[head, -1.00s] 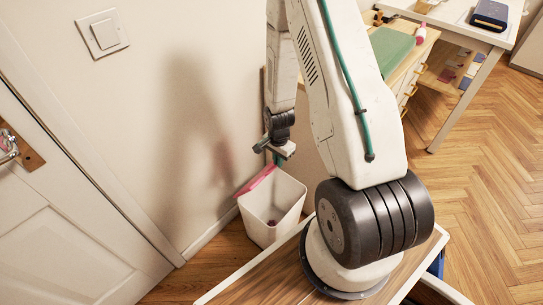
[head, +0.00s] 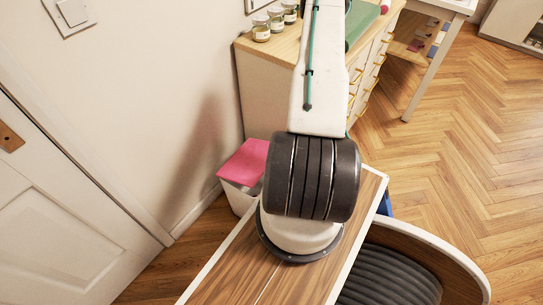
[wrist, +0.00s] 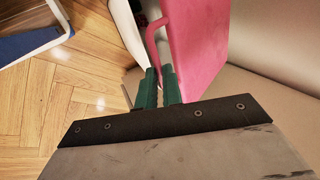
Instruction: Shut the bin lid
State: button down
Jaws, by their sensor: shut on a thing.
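The white bin (head: 239,197) stands by the wall, left of my arm's base in the head view. Its pink lid (head: 245,162) lies over the top and hides most of the mouth; I cannot tell whether it touches the rim all round. My arm hides the bin's right side. In the wrist view the lid (wrist: 196,45) shows large, with a pink loop handle (wrist: 152,38) on its edge. My gripper (wrist: 160,75) has green fingers closed at the handle's lower end. My gripper is hidden behind my arm in the head view.
A wooden cabinet (head: 262,88) with jars (head: 262,28) on top stands behind the bin. A white door (head: 70,215) and the wall lie to the left. The parquet floor (head: 450,150) at right is clear. A blue item with a white edge (wrist: 28,42) shows in the wrist view.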

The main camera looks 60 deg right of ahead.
jog(key=s+f+t, duration=0.3)
jog(key=f+t, duration=0.2)
jog(key=f, duration=0.8)
jog(key=shift+s+a+f+t, duration=0.15)
jog(key=shift+s+a+t, duration=0.05)
jog(key=shift+s+t, duration=0.1)
jog(key=shift+w, duration=0.1)
jog(key=c, duration=1.6)
grip_release()
jog(key=shift+f, duration=0.1)
jog(key=shift+o, duration=0.2)
